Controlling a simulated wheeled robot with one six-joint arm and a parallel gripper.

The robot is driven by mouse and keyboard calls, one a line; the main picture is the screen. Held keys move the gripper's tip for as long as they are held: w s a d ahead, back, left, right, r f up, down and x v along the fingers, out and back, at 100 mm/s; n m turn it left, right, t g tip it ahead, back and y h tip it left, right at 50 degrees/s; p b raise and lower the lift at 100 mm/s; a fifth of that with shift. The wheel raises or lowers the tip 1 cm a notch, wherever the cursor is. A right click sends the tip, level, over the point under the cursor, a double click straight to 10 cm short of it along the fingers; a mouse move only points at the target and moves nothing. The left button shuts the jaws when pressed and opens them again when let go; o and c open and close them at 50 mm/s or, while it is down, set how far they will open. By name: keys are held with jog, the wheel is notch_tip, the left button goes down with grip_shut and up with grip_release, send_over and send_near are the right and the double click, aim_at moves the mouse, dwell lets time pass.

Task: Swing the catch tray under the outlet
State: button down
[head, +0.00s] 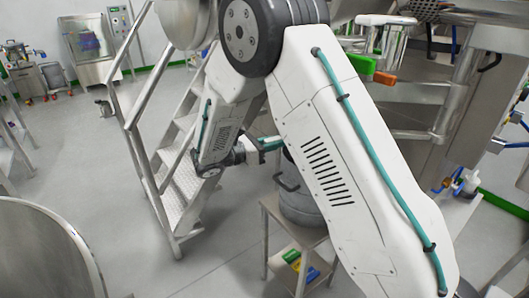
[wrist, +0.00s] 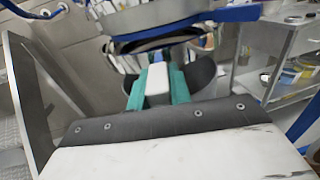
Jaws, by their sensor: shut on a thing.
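My gripper (wrist: 157,75) has teal fingers. In the wrist view they close in on a narrow part under a round steel body (wrist: 170,18) with blue at its edge. I cannot tell for certain whether that body is the catch tray or the drum. In the head view my gripper (head: 268,145) is half hidden behind my own arm, its teal tips close to the upper left of a steel drum (head: 300,208). The catch tray and the outlet cannot be made out clearly in the head view, as my arm covers the middle.
The drum stands on a low steel stand (head: 268,212). Steel steps (head: 180,180) with rails rise just left of my gripper. A large steel vessel (head: 480,110) with pipes fills the right. A round steel container (head: 45,250) is at the lower left. Floor between is clear.

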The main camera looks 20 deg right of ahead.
jog(key=shift+w+d+r, duration=0.1)
jog(key=shift+w+r, duration=0.05)
jog(key=shift+w, duration=0.25)
jog(key=c, duration=1.7)
grip_release()
jog(key=o, duration=0.4)
jog(key=shift+w+d, duration=0.2)
jog(key=shift+a, duration=0.15)
jog(key=shift+s, duration=0.1)
jog(key=shift+s+a, duration=0.2)
jog(key=shift+a, duration=3.7)
